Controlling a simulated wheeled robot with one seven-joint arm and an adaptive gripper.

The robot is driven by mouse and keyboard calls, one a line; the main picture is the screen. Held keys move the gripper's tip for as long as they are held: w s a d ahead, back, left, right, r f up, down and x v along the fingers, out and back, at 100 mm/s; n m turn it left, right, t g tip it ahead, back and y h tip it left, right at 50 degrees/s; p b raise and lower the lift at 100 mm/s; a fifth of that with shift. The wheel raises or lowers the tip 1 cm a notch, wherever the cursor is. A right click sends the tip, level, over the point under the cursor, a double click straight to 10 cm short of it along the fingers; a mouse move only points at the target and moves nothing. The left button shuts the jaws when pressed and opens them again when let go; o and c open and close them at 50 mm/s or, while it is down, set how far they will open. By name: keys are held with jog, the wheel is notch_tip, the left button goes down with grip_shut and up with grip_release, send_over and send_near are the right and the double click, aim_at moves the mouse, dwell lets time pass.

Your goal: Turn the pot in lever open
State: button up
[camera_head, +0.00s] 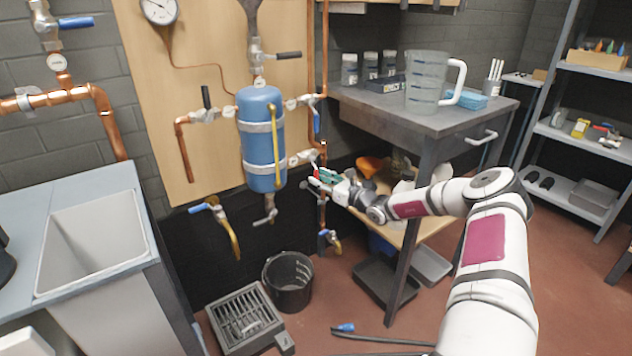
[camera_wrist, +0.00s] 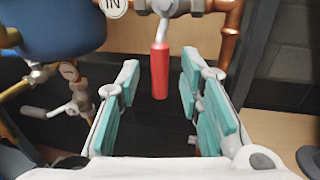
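The pot in lever (camera_wrist: 159,72) is a red handle hanging down from a valve on a copper pipe, beside a round tag reading "IN" (camera_wrist: 113,6) in the wrist view. My gripper (camera_wrist: 160,85) is open, with its teal pads on either side of the red handle in the picture. I see no contact, and the depth between the pads and the handle is hard to judge. In the head view my gripper (camera_head: 317,180) is at the lower right of the blue vessel (camera_head: 257,115), near the lower pipe fitting, and largely hides the red handle.
A workbench (camera_head: 445,120) with a measuring jug (camera_head: 425,85) stands right of my gripper, its lower shelf (camera_head: 405,232) close under my forearm. A blue-handled tap (camera_head: 325,235) hangs below. A black bucket (camera_head: 289,285) and a floor grate (camera_head: 243,318) sit on the floor.

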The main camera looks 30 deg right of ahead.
jog(key=shift+x, duration=1.2)
grip_shut()
jog(key=shift+r, duration=0.1)
jog(key=d+r+n+g+h+p, duration=0.1)
jog(key=d+r+n+h+p, duration=0.2)
jog(key=n+p, duration=1.2)
notch_tip(320, 180, up, 3)
jog(key=d+p, duration=0.2)
jog(key=p, duration=0.1)
jog(key=shift+d+f+n+g, duration=0.2)
jog(key=shift+d+n+g, duration=0.1)
jog(key=shift+n+g, duration=0.1)
jog(key=shift+w+p, duration=0.1)
jog(key=shift+p, duration=0.25)
